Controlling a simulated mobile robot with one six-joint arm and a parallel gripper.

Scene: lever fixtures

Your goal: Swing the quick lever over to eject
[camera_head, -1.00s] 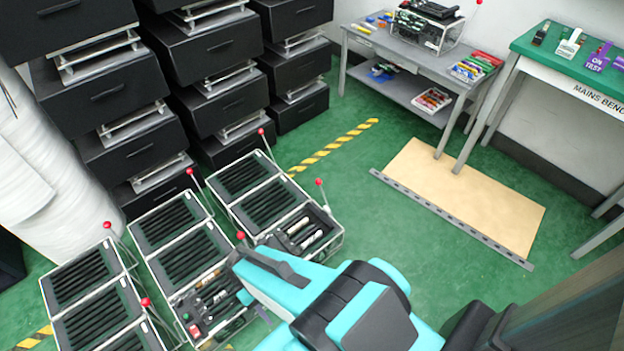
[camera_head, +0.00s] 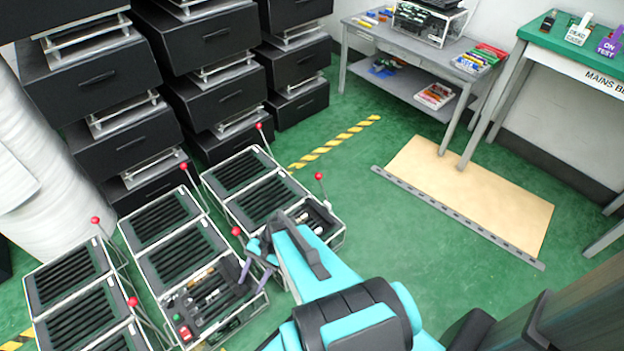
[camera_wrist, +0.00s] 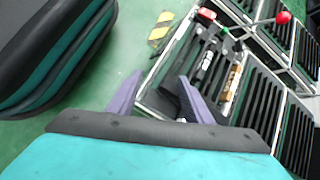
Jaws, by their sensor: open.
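Several ball-topped levers stand on the metal-framed crates; no quick or eject marking is readable, so I cannot tell which is the quick lever. The red knob (camera_head: 236,231) of one stands beside my gripper (camera_head: 256,272) on the middle crate (camera_head: 187,255). My gripper's purple fingers are apart and empty, above the near end of that crate. In the wrist view, the open fingers (camera_wrist: 160,80) are over or beside a crate's tool compartment. A red-knobbed lever (camera_wrist: 283,17) slants across that crate, apart from the fingers.
A right crate (camera_head: 250,185) and a left crate (camera_head: 70,275) flank the middle one closely. Black drawer units (camera_head: 210,95) stand behind.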

